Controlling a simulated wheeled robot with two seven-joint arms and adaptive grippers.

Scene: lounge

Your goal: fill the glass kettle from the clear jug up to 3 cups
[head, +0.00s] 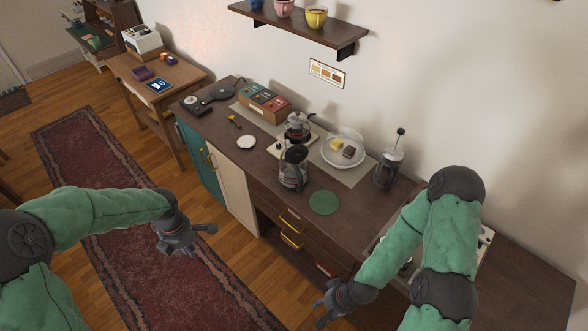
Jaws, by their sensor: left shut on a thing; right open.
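A glass kettle (293,169) with a dark lid and handle stands upright near the counter's front edge. A second glass vessel (298,126) with a dark lid stands behind it on a pale base; I cannot tell for sure which of the two is the task's kettle. I cannot make out a clear jug or any level marks. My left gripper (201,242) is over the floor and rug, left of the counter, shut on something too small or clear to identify. My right gripper (322,307) is open and empty, low in front of the drawers, apart from the vessels.
A green round mat (323,203) lies bare right of the front kettle. A French press (388,170), a plate with food (343,148), a box of packets (264,102) and a white saucer (246,142) stand around. A shelf with cups (300,27) hangs above.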

